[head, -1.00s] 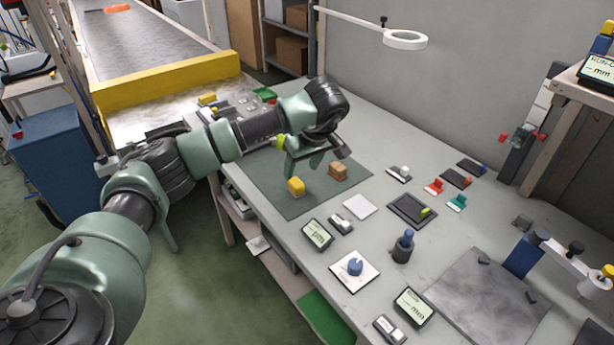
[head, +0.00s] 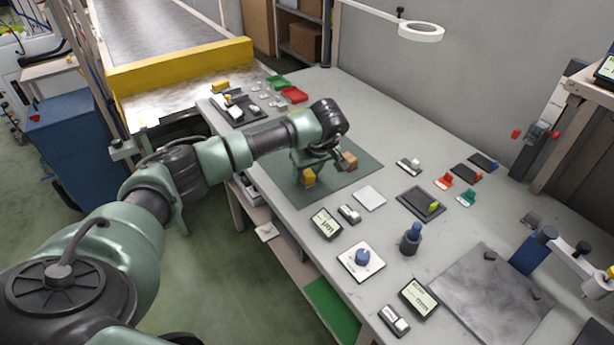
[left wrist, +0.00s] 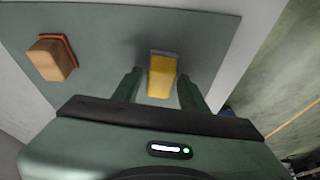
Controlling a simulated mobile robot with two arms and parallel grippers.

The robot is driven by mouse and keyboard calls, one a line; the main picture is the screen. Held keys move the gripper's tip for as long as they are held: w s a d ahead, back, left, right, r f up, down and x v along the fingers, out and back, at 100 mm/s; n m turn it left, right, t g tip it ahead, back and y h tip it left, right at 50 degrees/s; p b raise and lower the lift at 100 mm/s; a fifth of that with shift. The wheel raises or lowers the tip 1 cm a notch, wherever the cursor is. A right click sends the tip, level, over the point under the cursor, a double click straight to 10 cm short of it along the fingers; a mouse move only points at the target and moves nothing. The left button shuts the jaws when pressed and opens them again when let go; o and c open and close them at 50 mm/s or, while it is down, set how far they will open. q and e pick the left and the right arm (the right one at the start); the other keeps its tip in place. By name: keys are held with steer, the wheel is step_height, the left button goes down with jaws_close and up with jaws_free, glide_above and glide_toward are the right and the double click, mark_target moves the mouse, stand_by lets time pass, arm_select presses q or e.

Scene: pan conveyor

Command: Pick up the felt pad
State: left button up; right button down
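A yellow block (head: 308,177) with a grey layer at its far edge lies on the dark green mat (head: 345,183). It may be the felt pad, but I cannot tell for sure. In the left wrist view the yellow block (left wrist: 161,78) shows between the fingers of my left gripper (left wrist: 160,84), which are open with a gap on both sides. In the head view my left gripper (head: 306,162) is just above and beside the block. A tan block with a reddish base (left wrist: 52,59) lies to the left in the wrist view. My right gripper is not in view.
The tan block (head: 349,160) is close to the gripper on the mat. A white square (head: 369,198), a small display (head: 326,223) and a dark tray (head: 421,205) stand nearby. The bench's front edge is close to the mat.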

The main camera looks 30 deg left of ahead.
mark_target(307, 172)
arm_select(q)
jaws_close()
step_height(307, 172, up, 20)
steer(key=b, duration=0.1)
steer(key=shift+b, duration=0.3)
